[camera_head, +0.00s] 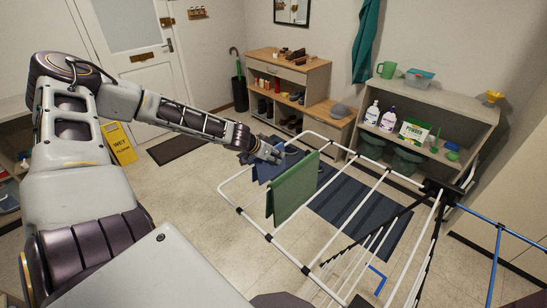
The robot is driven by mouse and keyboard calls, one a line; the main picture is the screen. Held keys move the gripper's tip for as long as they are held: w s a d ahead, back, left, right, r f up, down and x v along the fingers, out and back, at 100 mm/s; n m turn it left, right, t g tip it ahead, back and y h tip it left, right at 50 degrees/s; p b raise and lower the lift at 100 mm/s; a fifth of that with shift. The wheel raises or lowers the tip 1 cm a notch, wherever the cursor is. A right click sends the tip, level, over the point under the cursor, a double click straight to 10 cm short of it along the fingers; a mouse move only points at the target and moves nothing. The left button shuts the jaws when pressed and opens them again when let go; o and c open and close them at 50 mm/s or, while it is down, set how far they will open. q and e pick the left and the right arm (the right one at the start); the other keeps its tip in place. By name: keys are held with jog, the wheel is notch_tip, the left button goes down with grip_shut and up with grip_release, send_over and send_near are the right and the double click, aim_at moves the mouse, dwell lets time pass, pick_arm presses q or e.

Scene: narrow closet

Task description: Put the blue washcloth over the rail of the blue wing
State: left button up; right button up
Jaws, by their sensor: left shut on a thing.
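My left gripper (274,154) is shut on a dark blue cloth, the blue washcloth (264,172), near the far side of the drying rack's white wing (237,210). The washcloth shows only in part, beside the green cloth; whether it touches a rail is unclear. The blue wing (495,245) is at the right edge, with thin blue rails, partly cut off by the picture. No cloth shows on its visible part. My right gripper is not in view.
A green cloth (293,187) hangs over a rail of the white wing. The rack's dark hinge (440,190) stands between the wings. A striped blue rug (360,212) lies below. Shelves with bottles and a powder box (414,131) line the back wall.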

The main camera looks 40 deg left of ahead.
pick_arm(q)
notch_tip(320, 180, up, 17)
jog(key=p, duration=0.5)
jog(key=shift+p, duration=0.35)
jog(key=shift+f, duration=0.1)
dwell(0.5)
jog(key=shift+s+a+f, duration=0.15)
jog(key=shift+a+f, duration=0.05)
jog(key=shift+a, duration=0.05)
